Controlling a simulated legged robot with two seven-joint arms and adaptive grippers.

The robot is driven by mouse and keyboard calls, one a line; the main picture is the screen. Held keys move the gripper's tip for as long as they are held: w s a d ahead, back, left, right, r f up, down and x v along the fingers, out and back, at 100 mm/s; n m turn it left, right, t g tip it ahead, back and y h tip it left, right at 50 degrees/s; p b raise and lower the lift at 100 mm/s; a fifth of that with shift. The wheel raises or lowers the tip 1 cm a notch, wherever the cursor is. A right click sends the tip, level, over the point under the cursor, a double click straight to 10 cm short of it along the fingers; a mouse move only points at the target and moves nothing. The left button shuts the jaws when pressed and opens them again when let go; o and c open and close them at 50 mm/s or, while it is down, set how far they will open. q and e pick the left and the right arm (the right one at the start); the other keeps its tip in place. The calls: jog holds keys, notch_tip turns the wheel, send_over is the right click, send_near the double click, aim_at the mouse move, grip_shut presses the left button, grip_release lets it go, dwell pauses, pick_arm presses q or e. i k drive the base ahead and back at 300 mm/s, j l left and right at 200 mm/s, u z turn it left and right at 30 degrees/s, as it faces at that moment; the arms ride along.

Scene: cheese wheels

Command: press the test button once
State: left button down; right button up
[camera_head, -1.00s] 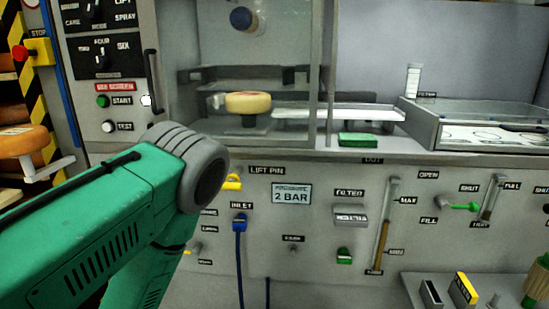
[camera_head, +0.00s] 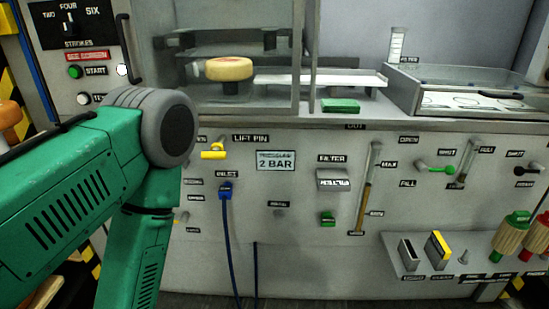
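The test button (camera_head: 84,99) is a small white round button on the grey control panel at the left, below the green start button (camera_head: 75,72). Its label is partly covered by my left arm. My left arm, green with a grey joint, fills the left side of the view. Its gripper is not visible. My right gripper is not in view either. Another white spot sits just right of the start label; I cannot tell what it is.
A cheese wheel (camera_head: 229,69) sits on a stand inside the clear-fronted chamber. A yellow lift pin handle (camera_head: 214,151), blue inlet plug (camera_head: 225,190) and filter (camera_head: 333,180) are on the lower front.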

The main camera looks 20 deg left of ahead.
aim_at(82, 98)
jog(key=u, duration=1.65)
